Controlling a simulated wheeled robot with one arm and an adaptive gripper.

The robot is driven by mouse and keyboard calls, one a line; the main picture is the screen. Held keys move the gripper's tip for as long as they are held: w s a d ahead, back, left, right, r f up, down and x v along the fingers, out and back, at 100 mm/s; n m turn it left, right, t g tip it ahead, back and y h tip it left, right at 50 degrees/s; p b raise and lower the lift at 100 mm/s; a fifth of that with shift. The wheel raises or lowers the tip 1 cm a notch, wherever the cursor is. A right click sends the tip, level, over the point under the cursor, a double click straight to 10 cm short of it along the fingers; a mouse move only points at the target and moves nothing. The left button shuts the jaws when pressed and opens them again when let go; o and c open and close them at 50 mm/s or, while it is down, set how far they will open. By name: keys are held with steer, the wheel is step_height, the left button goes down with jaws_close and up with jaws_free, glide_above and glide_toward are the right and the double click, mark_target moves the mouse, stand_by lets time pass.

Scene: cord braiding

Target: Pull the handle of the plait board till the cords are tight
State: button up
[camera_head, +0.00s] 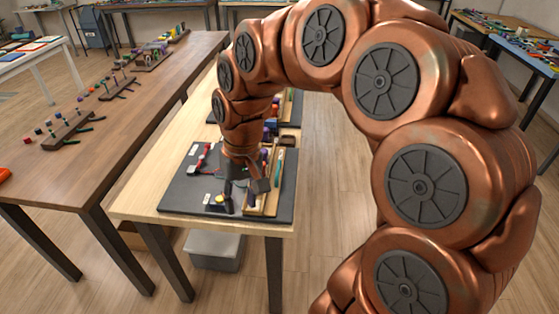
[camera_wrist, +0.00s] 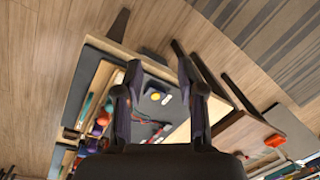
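My gripper (camera_head: 244,200) hangs low over the near part of a dark mat (camera_head: 177,200) on the light wooden table. In the wrist view my gripper (camera_wrist: 158,65) has its two fingers spread well apart, with nothing held between them. A red and black piece (camera_head: 201,160) lies on the mat to the left.
A wooden tray (camera_head: 274,203) with a green stick and coloured pieces stands on the mat's right side. A long brown table (camera_head: 125,125) to the left carries several peg boards. A grey bin (camera_head: 215,250) stands under the light table. The mat's near left is clear.

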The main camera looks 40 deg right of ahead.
steer(key=w+d+m, duration=0.1)
steer(key=w+d, duration=0.2)
steer(key=w, duration=0.3)
steer(key=m+t+p, duration=0.2)
steer(key=m+p, duration=0.1)
steer(key=m, duration=0.3)
glide_toward(279, 166)
steer(key=shift+w+a+f+p, duration=0.2)
steer(key=shift+f+p, duration=0.15)
steer(key=shift+f, duration=1)
steer(key=shift+w+a+f+p, duration=0.25)
steer(key=shift+f+p, duration=0.15)
steer(key=shift+f, duration=1)
steer(key=shift+w+a+f+p, duration=0.2)
steer(key=shift+f+p, duration=0.15)
steer(key=shift+f, duration=1)
steer(key=shift+s, duration=0.1)
steer(key=shift+c, duration=0.3)
jaws_close()
